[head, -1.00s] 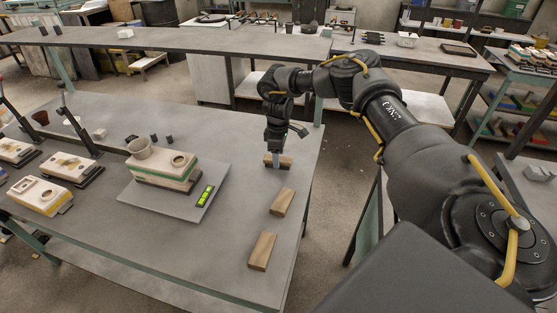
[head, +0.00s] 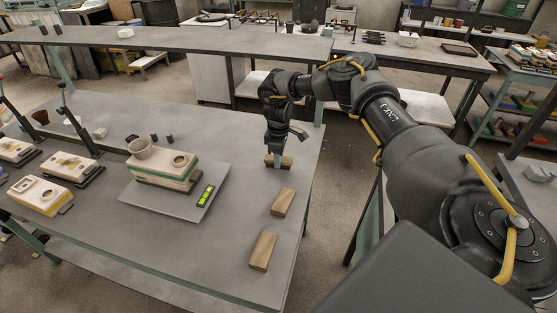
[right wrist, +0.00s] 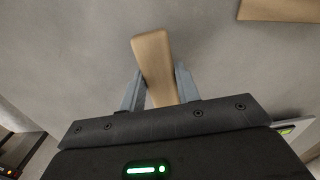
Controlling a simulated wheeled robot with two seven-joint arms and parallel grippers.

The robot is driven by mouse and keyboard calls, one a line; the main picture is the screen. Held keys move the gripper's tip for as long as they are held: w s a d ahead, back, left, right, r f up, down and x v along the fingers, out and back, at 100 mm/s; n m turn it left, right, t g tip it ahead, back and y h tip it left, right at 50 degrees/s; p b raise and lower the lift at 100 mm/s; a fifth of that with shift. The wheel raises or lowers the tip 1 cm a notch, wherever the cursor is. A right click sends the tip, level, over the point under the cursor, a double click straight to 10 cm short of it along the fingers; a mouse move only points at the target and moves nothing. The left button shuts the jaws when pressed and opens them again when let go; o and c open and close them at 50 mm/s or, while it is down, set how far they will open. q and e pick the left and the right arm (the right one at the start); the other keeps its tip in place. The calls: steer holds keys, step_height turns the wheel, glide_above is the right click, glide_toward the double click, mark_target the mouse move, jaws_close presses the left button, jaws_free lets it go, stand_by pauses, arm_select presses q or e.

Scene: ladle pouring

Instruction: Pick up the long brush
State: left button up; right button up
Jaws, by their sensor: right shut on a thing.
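My right gripper (head: 278,161) reaches down at the far right part of the near table and is shut on a wooden block (right wrist: 153,52). In the right wrist view the block has a smooth tan top with rounded corners and passes between the two grey fingers. No bristles show, so I cannot tell whether it is the long brush. I cannot tell whether the block touches the table. Two similar wooden blocks, a middle one (head: 283,202) and a near one (head: 262,251), lie toward the table's front right. My left gripper is not in view.
More moulds (head: 40,195) stand at left. Small dark pieces (head: 162,139) lie behind. The table's right edge is close to the gripper.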

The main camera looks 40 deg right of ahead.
steer(key=shift+r+b, duration=0.3)
steer(key=shift+r, duration=0.15)
steer(key=a+r+b, duration=0.2)
steer(key=a+r, duration=1)
steer(key=a, duration=0.2)
steer(key=shift+b, duration=0.3)
steer(key=shift+s, duration=0.1)
